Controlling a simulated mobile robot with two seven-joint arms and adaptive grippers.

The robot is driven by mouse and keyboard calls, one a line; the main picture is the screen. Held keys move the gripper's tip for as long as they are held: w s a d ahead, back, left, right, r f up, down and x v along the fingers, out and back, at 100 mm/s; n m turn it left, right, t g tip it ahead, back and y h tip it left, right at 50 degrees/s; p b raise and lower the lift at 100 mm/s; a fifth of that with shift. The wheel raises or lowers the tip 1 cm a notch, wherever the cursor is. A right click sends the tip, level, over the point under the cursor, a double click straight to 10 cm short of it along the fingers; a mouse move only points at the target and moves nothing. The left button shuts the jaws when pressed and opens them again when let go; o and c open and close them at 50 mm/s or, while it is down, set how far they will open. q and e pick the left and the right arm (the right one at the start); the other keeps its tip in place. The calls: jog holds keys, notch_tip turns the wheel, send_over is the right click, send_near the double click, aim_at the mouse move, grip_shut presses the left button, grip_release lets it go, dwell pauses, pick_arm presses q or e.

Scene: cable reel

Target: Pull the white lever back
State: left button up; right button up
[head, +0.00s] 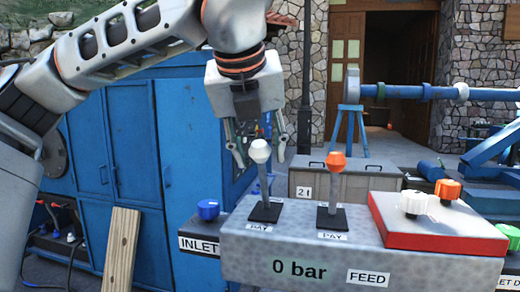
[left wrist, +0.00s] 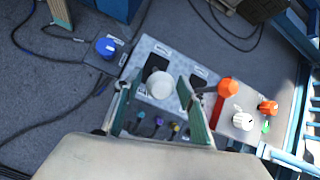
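The white lever (head: 260,152) stands nearly upright in the left slot of the grey control box (head: 235,245), a white knob on its top. My left gripper (head: 259,156) hangs over the far side of the box, its fingers spread on either side of the knob in the head view. The left wrist view shows the white knob (left wrist: 160,84) between the open fingertips (left wrist: 160,78). No finger clearly touches it. The lower part of the lever is hidden there. My right gripper is not in view.
An orange lever (head: 335,165) stands just right of the white one. A red-edged panel (head: 440,228) with white and orange knobs is farther right. A blue knob (head: 208,209) is at the left. A blue cabinet (head: 135,150) and wooden plank (head: 121,250) stand to the left.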

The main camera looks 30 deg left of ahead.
pick_arm(q)
jog(key=shift+r, duration=0.1)
jog(key=shift+r, duration=0.2)
jog(key=v, duration=1.1)
jog(key=shift+s+r, duration=0.2)
jog(key=shift+s, duration=0.05)
